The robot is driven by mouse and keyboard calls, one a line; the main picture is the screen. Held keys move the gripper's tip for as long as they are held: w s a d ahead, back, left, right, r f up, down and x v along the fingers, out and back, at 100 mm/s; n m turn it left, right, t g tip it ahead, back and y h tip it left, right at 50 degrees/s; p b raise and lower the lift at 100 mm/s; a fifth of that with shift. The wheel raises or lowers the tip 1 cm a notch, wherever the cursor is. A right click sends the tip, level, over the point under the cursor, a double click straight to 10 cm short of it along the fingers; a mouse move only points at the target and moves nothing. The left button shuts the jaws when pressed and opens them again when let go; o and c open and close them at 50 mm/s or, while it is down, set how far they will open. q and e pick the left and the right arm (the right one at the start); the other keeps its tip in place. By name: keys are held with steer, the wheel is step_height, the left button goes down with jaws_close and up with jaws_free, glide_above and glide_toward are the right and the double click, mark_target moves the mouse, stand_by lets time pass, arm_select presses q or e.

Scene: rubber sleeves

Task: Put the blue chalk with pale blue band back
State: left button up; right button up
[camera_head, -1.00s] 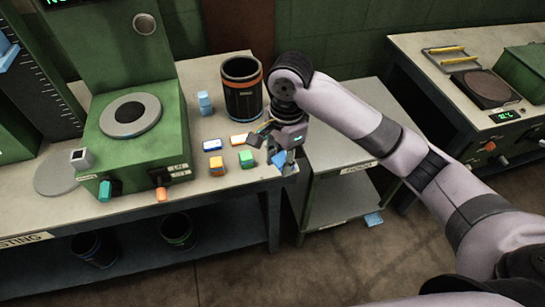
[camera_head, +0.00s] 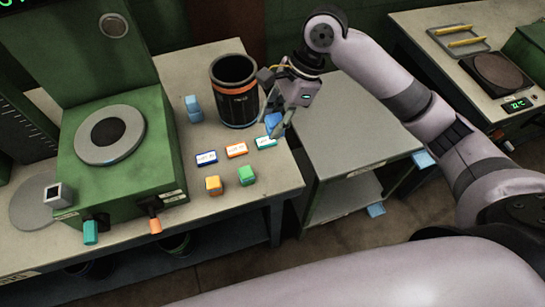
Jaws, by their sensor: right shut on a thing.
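My right gripper (camera_head: 274,124) is shut on a blue block (camera_head: 272,121), which looks like the blue chalk. It is above the table's right end, close to the teal-edged label (camera_head: 266,142). The fingers partly hide the block, and I cannot make out its band. An orange chalk (camera_head: 212,185) and a green chalk (camera_head: 246,176) stand near the table's front edge. A dark blue-edged label (camera_head: 206,158) and an orange-edged label (camera_head: 236,150) lie behind them. My left gripper is not in view.
A black bin with an orange band (camera_head: 234,91) stands just left of my right gripper. A light blue stacked piece (camera_head: 193,108) is left of the bin. A green machine (camera_head: 118,155) fills the left. A lower grey cart (camera_head: 352,128) stands to the right.

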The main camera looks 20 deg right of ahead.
steer(key=f, duration=0.4)
steer(key=f+p, duration=0.1)
steer(key=f, duration=0.8)
steer(key=shift+s+f, duration=0.15)
steer(key=shift+s, duration=0.25)
step_height(320, 180, down, 3)
steer(key=shift+f+p, duration=0.2)
steer(key=shift+p, duration=0.15)
steer(key=shift+f, duration=0.25)
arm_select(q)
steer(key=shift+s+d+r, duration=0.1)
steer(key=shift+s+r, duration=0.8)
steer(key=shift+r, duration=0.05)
arm_select(e)
steer(key=o, duration=1)
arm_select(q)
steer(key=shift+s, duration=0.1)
arm_select(e)
steer(key=shift+o, duration=0.2)
arm_select(q)
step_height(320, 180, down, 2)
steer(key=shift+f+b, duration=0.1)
steer(key=shift+b, duration=1)
arm_select(e)
steer(key=v, duration=1.2)
